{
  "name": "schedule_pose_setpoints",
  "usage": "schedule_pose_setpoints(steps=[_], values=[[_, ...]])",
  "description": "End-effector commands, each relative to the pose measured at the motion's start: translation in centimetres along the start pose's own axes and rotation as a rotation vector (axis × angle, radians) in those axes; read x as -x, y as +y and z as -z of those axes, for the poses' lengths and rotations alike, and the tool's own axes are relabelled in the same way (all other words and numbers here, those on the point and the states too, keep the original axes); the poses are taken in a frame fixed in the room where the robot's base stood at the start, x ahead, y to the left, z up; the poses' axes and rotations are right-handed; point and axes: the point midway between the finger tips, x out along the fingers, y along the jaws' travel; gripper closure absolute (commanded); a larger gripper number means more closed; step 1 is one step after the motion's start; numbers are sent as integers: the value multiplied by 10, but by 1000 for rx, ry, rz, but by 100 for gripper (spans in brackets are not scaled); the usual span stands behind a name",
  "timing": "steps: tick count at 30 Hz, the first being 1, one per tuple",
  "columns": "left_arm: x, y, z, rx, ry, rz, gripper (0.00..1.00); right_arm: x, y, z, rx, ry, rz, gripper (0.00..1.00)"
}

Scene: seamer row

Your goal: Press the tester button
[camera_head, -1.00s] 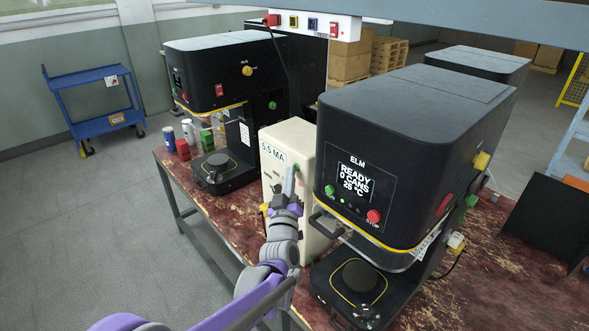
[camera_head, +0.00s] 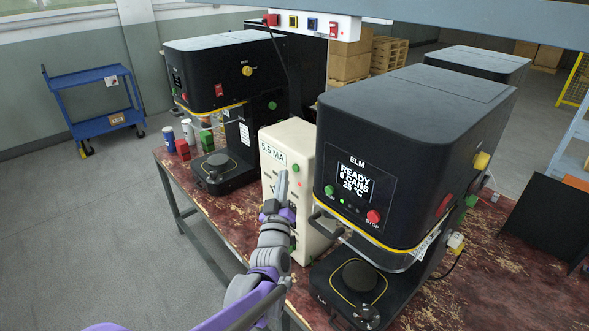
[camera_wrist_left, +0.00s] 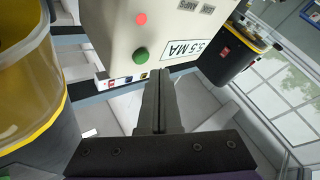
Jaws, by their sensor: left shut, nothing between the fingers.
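The tester is a cream box (camera_head: 308,152) with a 5.5 MA label (camera_head: 272,153), standing between two black seamers. Its round green button (camera_wrist_left: 140,55) shows in the left wrist view beside the label, with a red light (camera_wrist_left: 141,19) near it. In the head view the green button (camera_head: 297,168) is at the upper right of the front. My left gripper (camera_head: 283,173) is shut and empty in front of the box, its tips a little left of and below the button. In the wrist view the fingertips (camera_wrist_left: 160,72) appear apart from the button. My right gripper is out of view.
The near seamer (camera_head: 410,140), with its READY screen, stands close on the right of the tester. Another seamer (camera_head: 225,70) and small cans (camera_head: 188,132) are on the left. All stand on a worn red table (camera_head: 475,260). An overhead beam with switches (camera_head: 312,24) crosses above.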

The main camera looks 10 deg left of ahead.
Motion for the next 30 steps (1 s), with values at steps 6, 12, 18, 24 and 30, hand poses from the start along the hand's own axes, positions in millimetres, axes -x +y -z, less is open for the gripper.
schedule_pose_setpoints(steps=[6, 12, 18, 24, 30], values=[[16, -12, 12, -1, 1, 2, 100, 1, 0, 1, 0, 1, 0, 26], [27, -20, 20, 0, 1, 1, 100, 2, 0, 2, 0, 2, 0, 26], [30, -21, 21, 0, 0, 1, 100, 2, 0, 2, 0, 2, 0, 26], [30, -21, 21, -2, -6, 1, 100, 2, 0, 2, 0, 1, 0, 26], [56, -18, 12, -63, -192, 25, 100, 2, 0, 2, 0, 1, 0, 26]])
